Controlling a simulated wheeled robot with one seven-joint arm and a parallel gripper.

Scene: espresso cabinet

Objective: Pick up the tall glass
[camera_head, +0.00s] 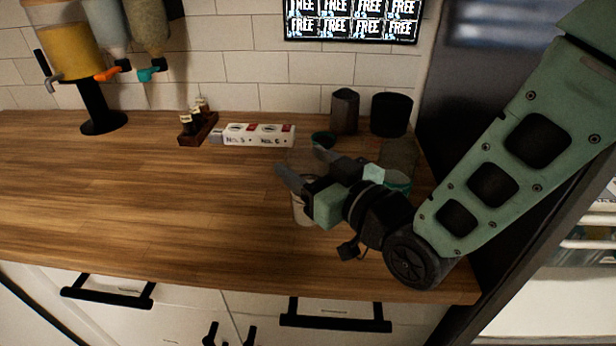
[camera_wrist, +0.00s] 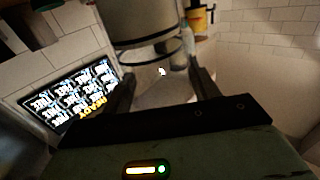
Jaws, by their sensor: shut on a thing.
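My gripper (camera_head: 298,162) reaches over the right part of the wooden counter from the right. Its fingers are apart, with a faint, clear glass between them, which I take to be the tall glass (camera_head: 303,156). In the wrist view my gripper (camera_wrist: 163,88) has one finger on each side of the pale, see-through glass (camera_wrist: 162,92). Its outline is hard to make out, and I cannot tell whether its base touches the counter. A pale cup-like thing (camera_head: 301,211) shows just below the gripper, partly hidden by it.
Behind the gripper stand a grey container (camera_head: 345,112), a black container (camera_head: 391,115) and a small dark green cup (camera_head: 323,138). A white box (camera_head: 258,135) and a small wooden rack (camera_head: 197,130) lie further left. The counter's left and front (camera_head: 130,190) are clear.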

